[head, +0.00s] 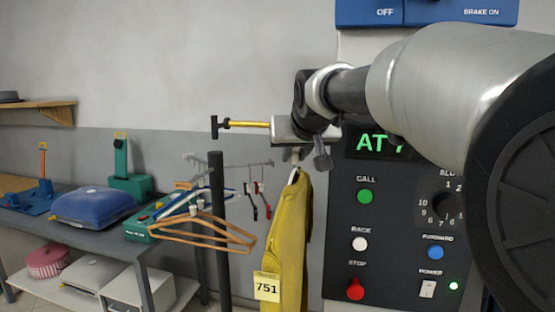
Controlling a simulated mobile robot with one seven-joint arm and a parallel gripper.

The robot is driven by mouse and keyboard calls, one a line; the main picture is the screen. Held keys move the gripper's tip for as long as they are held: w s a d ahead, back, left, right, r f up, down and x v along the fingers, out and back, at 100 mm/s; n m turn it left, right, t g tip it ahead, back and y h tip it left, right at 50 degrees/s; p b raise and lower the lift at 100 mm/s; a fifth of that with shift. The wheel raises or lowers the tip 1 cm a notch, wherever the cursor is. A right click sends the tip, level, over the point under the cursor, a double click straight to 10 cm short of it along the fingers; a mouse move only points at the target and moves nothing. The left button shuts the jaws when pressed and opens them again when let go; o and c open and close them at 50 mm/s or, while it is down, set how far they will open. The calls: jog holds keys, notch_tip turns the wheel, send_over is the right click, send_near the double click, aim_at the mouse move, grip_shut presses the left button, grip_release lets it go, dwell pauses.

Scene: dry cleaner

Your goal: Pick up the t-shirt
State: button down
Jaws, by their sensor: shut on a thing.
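The t-shirt (291,240) is yellow and hangs edge-on in the head view, on a hanger whose pale end shows at its top. My gripper (296,157) is directly above the top of the t-shirt, at the end of my arm. It is shut on the t-shirt's hanger, and the garment hangs below it. The fingertips are small, and the exact grip point is partly hidden.
A dark post (219,230) with a rail of hangers (205,232) stands left of the t-shirt. A control panel (400,270) with buttons is close on the right. A table (95,236) at left holds a blue case (93,205) and other items.

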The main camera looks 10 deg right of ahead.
jog(key=s+a+b, duration=0.3)
jog(key=s+b, duration=0.2)
jog(key=s, duration=0.8)
jog(key=shift+s+a, duration=0.2)
jog(key=shift+a, duration=0.15)
